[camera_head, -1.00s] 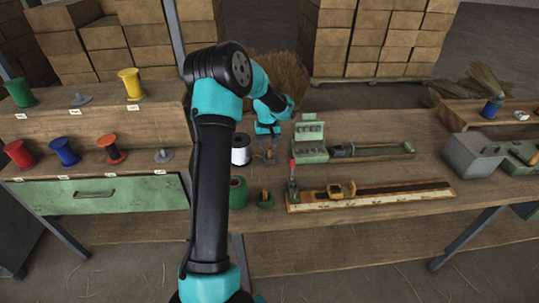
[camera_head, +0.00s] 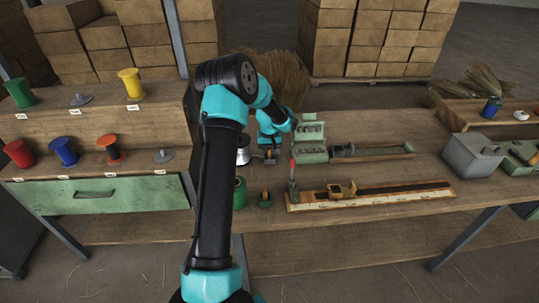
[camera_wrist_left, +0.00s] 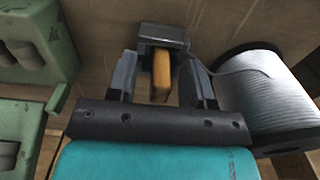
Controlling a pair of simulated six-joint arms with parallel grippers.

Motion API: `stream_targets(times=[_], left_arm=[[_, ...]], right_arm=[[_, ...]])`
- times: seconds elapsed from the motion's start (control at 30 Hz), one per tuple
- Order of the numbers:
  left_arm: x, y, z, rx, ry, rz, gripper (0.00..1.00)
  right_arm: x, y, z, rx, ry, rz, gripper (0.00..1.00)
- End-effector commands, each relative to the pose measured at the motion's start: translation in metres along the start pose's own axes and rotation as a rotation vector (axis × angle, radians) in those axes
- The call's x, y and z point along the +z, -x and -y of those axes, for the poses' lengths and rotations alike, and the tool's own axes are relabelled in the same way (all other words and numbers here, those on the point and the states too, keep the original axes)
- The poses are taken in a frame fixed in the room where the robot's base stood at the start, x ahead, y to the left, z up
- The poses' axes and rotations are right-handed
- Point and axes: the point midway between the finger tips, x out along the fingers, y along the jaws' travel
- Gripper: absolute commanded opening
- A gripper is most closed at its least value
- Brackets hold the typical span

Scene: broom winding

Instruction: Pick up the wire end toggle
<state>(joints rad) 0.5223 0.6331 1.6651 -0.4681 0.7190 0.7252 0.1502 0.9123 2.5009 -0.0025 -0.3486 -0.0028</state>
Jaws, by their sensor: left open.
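In the left wrist view, a small tan wooden piece, apparently the wire end toggle (camera_wrist_left: 161,75), stands between the two fingers of my left gripper (camera_wrist_left: 162,88). The fingers are open, one on each side of it, with a gap visible. A dark grey metal block (camera_wrist_left: 162,36) is at its far end. The spool of pale wire (camera_wrist_left: 265,95) lies just right of the gripper and also shows in the head view (camera_head: 243,152), partly behind my arm. In the head view, my left gripper (camera_head: 268,153) is low over the bench; the toggle is too small to make out clearly there. My right gripper is not seen.
Coloured spools stand on the left shelf. Straw (camera_head: 280,75) is behind.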

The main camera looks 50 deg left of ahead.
Motion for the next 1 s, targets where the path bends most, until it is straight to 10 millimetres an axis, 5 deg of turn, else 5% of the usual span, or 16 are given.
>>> stream_targets(times=[0.1, 0.6, 1.0], left_arm=[[0.0, 0.0001, 0.0, 0.0, 0.0, 0.0, 0.46], [0.0, 0.0002, 0.0001, 0.0, 0.0, 0.0, 0.0], [-0.0002, 0.0043, 0.0, 0.0, 0.0, -0.001, 0.0]], right_arm=[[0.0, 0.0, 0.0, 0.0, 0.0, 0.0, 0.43], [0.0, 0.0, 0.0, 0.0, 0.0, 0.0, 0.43], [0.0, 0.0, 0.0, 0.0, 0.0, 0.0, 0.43]])
